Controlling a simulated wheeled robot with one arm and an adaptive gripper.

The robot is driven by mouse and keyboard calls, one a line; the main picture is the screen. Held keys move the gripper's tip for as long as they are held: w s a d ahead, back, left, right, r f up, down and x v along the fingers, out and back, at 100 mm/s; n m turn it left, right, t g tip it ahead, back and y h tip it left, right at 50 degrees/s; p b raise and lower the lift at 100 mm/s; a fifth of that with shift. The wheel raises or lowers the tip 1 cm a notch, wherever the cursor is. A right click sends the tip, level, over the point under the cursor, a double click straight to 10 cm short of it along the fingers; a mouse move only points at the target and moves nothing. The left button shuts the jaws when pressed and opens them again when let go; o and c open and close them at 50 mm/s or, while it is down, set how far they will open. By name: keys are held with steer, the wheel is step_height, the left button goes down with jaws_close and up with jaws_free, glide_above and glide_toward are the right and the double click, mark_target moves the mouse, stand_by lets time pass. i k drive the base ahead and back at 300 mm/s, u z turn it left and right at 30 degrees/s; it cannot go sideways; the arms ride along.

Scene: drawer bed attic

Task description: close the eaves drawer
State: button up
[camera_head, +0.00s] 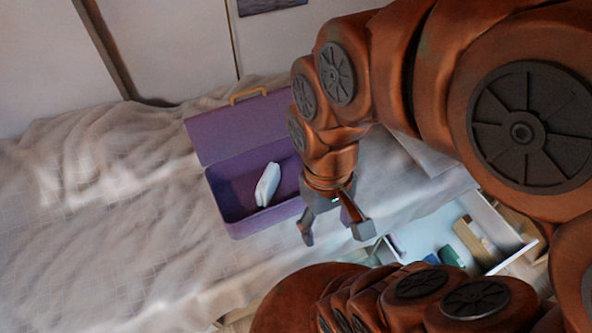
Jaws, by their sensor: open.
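A white drawer (497,217) stands pulled out below the bed's edge at the lower right. Its interior shows, with a few small items inside. I cannot tell from this view whether it is the eaves drawer. My gripper (335,236) is open and empty, pointing down, with its fingers spread. In the picture it is to the left of the drawer, over the bed's near edge. I see no contact between the gripper and the drawer. Copper arm parts hide the lower side of the drawer.
A bed with a pale rumpled cover (100,215) fills the left and middle. An open purple box (228,140) with a tan handle lies on it, close behind my gripper, holding a white object (267,185). A green item (451,257) and a tan block (469,238) lie in the drawer.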

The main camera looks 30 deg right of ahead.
mark_target(423, 237)
steer(key=k, duration=1.45)
steer(key=z, duration=2)
steer(key=k, duration=0.5)
steer(key=u, duration=0.75)
steer(key=i, duration=1)
steer(key=u, duration=0.05)
